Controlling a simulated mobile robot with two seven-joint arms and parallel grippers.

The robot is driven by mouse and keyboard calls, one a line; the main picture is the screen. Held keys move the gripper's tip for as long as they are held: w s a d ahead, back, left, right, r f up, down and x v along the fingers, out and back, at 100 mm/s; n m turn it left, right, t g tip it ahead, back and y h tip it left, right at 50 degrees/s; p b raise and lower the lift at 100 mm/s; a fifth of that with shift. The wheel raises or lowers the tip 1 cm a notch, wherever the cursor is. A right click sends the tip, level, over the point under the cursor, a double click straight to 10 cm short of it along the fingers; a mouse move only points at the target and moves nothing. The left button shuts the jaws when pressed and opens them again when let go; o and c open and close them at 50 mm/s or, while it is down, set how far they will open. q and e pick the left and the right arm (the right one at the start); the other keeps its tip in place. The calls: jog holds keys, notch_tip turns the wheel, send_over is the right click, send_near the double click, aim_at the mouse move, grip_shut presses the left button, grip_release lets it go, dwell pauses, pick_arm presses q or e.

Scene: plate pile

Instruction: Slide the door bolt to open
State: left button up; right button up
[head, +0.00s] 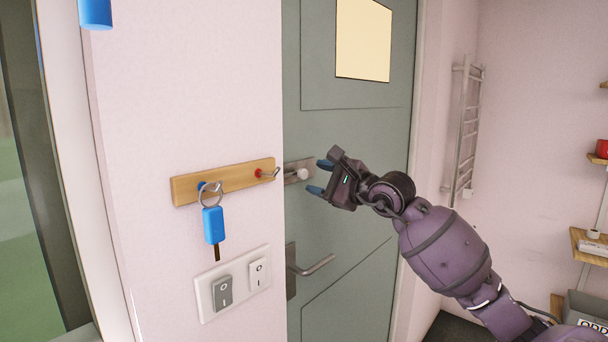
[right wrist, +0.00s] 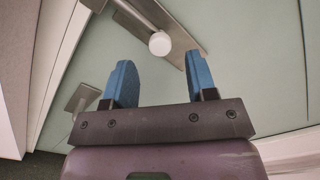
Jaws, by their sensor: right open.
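The door bolt is a metal plate (head: 291,168) on the grey-green door, with a round pale knob (head: 302,174). In the right wrist view the knob (right wrist: 160,43) shows just beyond and between the fingertips, with the bolt's rod and plate (right wrist: 190,35) around it. My right gripper (head: 322,177) is open, with blue fingertips pointing left toward the knob. It also shows in the right wrist view (right wrist: 160,72). The fingers look apart from the knob, and nothing is between them. My left gripper is not in view.
A wooden key rack (head: 235,180) with a blue key (head: 213,225) is on the wall left of the bolt. Below are light switches (head: 240,282) and the door handle (head: 318,265). A towel rail (head: 466,125) and shelves (head: 590,245) are at the right.

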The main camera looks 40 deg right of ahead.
aim_at(305, 175)
jog(key=shift+w+a, duration=0.2)
jog(key=shift+w, duration=2.4)
grip_shut()
